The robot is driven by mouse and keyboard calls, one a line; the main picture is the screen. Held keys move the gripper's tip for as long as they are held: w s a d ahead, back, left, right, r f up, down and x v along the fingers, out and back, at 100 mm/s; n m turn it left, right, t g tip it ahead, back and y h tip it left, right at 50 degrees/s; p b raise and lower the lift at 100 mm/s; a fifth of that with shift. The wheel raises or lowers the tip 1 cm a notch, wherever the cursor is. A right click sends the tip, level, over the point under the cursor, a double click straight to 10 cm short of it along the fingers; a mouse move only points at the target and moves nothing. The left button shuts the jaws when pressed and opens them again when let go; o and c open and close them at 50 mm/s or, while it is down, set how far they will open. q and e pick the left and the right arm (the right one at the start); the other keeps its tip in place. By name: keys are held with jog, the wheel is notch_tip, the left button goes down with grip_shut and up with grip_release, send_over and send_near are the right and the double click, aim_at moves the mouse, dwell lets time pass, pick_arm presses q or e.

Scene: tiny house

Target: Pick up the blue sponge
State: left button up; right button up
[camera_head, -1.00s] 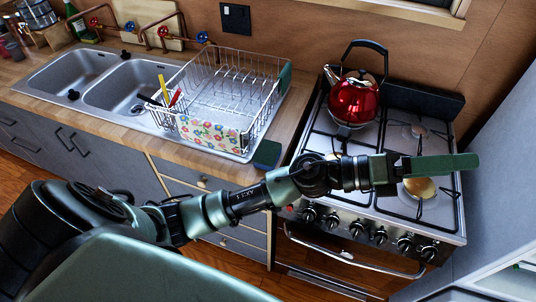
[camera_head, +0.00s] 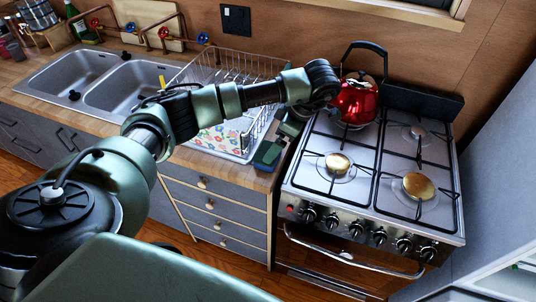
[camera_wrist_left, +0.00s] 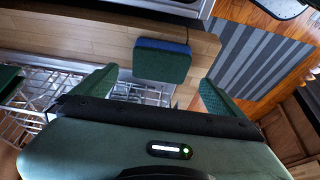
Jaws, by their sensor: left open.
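The blue sponge (camera_wrist_left: 162,61) lies on the wooden counter, with a dark green broad face and a blue strip along one edge. In the head view it is a small dark block (camera_head: 266,155) at the counter's right front corner, partly covered by my gripper. My left gripper (camera_wrist_left: 155,88) is open and empty, its two green fingers spread to either side below the sponge in the wrist view. In the head view the left gripper (camera_head: 284,130) points down over the counter corner; its fingertips are hard to make out. My right gripper is not in view.
A wire dish rack (camera_head: 225,65) stands on the counter left of the sponge. The stove (camera_head: 372,170) is close on the right, with a red kettle (camera_head: 356,102) at its back left. A double sink (camera_head: 60,75) is further left.

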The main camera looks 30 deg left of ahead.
aim_at(259, 163)
pick_arm(q)
jog(key=p+x, duration=0.3)
jog(key=x, duration=0.2)
jog(key=shift+s+f, duration=0.1)
jog(key=shift+f, duration=0.15)
jog(key=shift+a+f, duration=0.1)
jog(key=shift+f, duration=0.2)
jog(key=c, duration=1.3)
